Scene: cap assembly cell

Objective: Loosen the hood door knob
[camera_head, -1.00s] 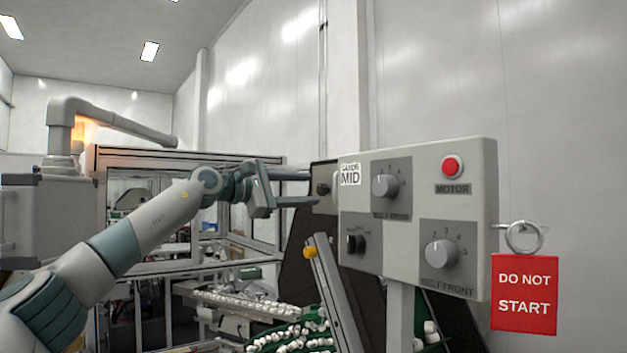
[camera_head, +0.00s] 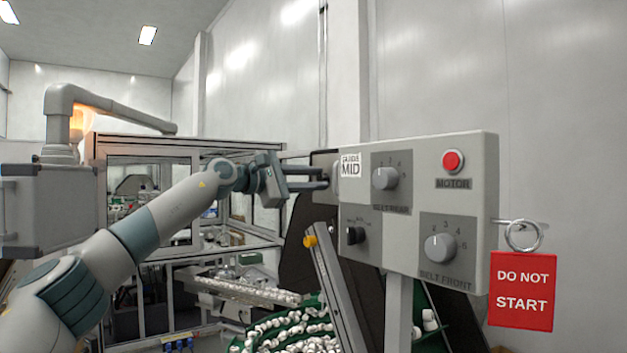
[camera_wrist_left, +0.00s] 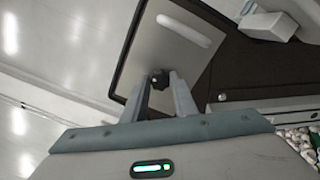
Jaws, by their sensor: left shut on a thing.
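The hood door knob (camera_wrist_left: 160,79) is a small black knob at the lower edge of a light plate (camera_wrist_left: 188,60) in a dark frame in the left wrist view. My left gripper (camera_head: 325,178) has its two fingers at the knob in the head view, where they mostly hide it. In the left wrist view the fingertips (camera_wrist_left: 159,78) close on the knob from both sides, so the gripper is shut on it. The plate has a pale elongated slot or mark above the knob. My right gripper is in neither view.
A grey control box (camera_head: 465,220) with dials and a red motor button (camera_head: 453,161) stands close right of the gripper. A red "DO NOT START" tag (camera_head: 521,291) hangs from it. A slanted rail with a yellow knob (camera_head: 310,241) and white caps (camera_head: 290,330) lie below.

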